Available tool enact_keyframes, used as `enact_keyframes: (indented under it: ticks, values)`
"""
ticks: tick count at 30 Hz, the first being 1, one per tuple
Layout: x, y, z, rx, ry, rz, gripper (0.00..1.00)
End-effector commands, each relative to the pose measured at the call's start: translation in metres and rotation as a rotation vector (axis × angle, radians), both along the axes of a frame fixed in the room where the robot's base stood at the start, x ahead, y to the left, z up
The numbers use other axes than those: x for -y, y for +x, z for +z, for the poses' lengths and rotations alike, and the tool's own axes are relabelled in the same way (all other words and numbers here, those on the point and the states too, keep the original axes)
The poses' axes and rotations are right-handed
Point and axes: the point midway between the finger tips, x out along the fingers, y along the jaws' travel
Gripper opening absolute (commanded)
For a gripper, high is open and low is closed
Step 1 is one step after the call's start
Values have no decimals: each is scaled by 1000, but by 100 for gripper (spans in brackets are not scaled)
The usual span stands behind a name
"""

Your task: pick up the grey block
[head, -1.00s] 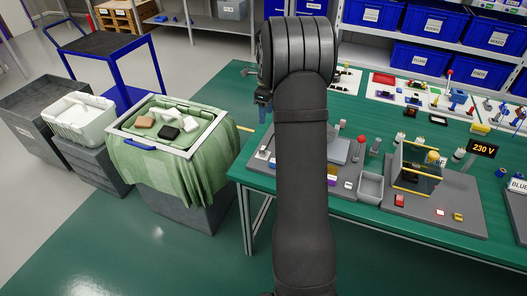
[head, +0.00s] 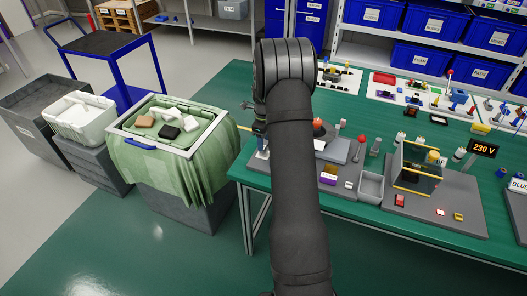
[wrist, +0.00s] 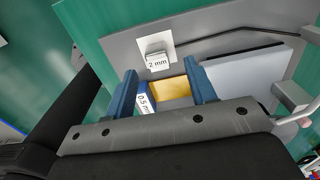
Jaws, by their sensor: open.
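In the wrist view, a small grey block (wrist: 155,50) with a white "2 mm" label sits on a white square on a grey board. My gripper (wrist: 161,68) is open, with two blue fingers spread apart. The grey block lies just beyond the fingertips, roughly centred between them. Nothing is held. A yellow-tan surface (wrist: 172,90) and a white "0.5 mm" label (wrist: 143,102) show between the fingers, nearer the palm. In the head view, my gripper is at the left end of the green table, and my arm hides much of that area. I cannot make out the grey block there.
A pale flat plate (wrist: 245,78) and a dark rod lie right of the block in the wrist view. In the head view, a grey bin (head: 371,186) and a "230 V" station (head: 418,165) stand right of my arm. A green-draped tray (head: 165,125) stands left, off the table.

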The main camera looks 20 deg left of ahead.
Motion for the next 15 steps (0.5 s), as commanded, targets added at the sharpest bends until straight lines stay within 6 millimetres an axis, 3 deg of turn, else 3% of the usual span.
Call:
enact_keyframes:
  ticks: [7, 15]
  values:
    - [0, -3, -38, -3, -1, 0, 51]
    - [0, -3, -44, 0, 0, 1, 51]
